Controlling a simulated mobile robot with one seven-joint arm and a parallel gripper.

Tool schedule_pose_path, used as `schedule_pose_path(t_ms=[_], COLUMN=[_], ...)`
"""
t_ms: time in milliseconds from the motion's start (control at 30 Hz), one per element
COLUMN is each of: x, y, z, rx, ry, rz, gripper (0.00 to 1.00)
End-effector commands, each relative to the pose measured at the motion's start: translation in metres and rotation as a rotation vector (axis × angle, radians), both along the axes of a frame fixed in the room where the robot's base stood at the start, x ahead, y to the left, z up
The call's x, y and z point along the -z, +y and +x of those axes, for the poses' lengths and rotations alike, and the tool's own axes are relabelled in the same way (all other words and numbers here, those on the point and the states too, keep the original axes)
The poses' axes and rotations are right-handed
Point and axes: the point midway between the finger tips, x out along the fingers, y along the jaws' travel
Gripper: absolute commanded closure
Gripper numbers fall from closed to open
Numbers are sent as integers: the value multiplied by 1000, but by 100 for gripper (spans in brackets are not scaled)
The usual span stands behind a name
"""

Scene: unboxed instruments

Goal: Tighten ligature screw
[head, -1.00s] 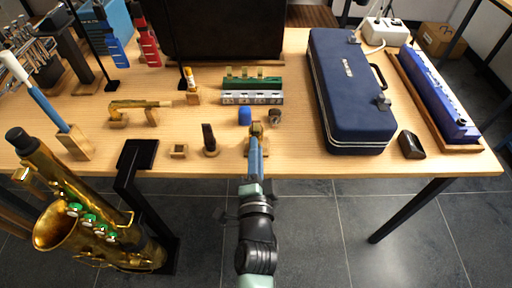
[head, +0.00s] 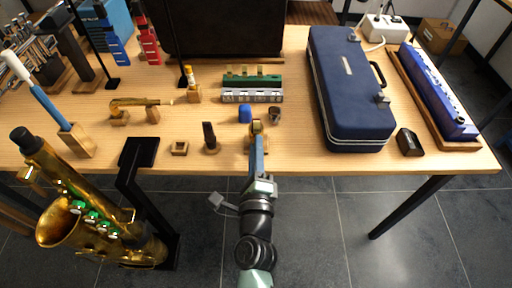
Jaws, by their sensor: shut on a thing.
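A small brass ligature (head: 257,127) sits at the front middle of the table on a wooden stand, which my gripper partly hides. My gripper (head: 257,141) reaches in from the front edge and is shut at the near side of the ligature, where its screw is. The screw itself is too small and covered to make out. A dark mouthpiece (head: 209,134) stands upright on a wooden base to the left, apart from my gripper.
A blue cup-like piece (head: 245,114) and a small dark piece (head: 274,114) stand just behind the ligature. A navy case (head: 345,95) lies to the right. A brass saxophone (head: 85,215) hangs on a black stand at front left. Table between ligature and case is clear.

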Motion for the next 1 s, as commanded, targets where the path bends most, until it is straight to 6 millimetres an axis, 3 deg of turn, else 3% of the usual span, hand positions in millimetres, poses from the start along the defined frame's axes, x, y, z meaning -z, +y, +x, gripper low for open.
schedule_pose_path(t_ms=[633,667,800,833,1000], x=[0,0,0,0,0], y=[0,0,0,0,0], z=[0,0,0,0,0], rx=[1,1,0,0,0], ry=[1,1,0,0,0], rz=[55,55,54,54,54], gripper=[100,78,52,48,48])
